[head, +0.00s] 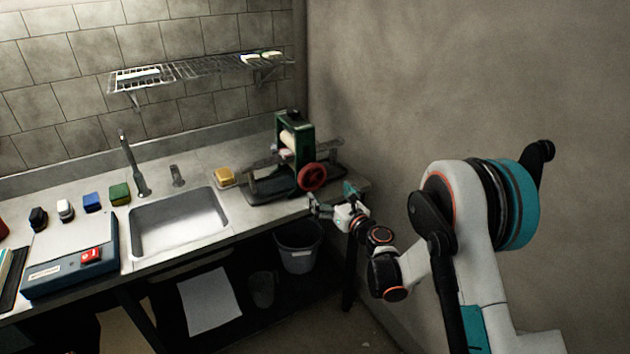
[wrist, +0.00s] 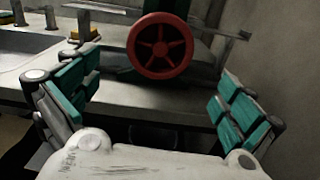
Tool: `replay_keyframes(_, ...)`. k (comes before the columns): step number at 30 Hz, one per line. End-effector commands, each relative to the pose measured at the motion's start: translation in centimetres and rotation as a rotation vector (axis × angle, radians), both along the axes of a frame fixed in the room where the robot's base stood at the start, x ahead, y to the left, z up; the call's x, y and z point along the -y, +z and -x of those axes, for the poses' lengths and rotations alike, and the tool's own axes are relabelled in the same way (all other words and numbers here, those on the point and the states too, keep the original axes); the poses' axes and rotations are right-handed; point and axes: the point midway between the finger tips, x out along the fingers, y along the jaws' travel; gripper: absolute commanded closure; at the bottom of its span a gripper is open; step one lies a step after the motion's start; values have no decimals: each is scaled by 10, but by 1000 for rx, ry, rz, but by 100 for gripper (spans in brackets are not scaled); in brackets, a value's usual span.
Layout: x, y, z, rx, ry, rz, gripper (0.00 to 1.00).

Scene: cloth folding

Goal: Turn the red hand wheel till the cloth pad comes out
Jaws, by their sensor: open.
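The red hand wheel (head: 312,177) is on the right front side of a green press (head: 296,145) standing on the counter. In the wrist view the wheel (wrist: 160,46) is a spoked red ring ahead, near the top middle. A pale roller (head: 294,137) shows in the press frame. My gripper (head: 333,197) is in front of the counter edge, just below and right of the wheel. In the wrist view my gripper (wrist: 155,95) has its teal-padded fingers spread wide, empty, with the wheel beyond them and not touched. I cannot make out a cloth pad at the press.
A sink (head: 180,218) with a tap (head: 133,165) lies left of the press. A yellow sponge block (head: 225,177) sits between them. A bin (head: 298,246) stands beneath the counter. A wall rises close on the right. A wire shelf (head: 200,68) hangs above.

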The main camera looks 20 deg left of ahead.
Motion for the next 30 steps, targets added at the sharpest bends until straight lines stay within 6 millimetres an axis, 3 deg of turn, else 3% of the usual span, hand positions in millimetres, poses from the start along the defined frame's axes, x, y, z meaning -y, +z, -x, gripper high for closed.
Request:
replay_keyframes(13,-62,-1,-52,-1,1,-1,0)
replay_keyframes(28,-73,0,-62,-2,0,-1,0)
replay_keyframes(30,-73,0,-62,-2,0,-1,14)
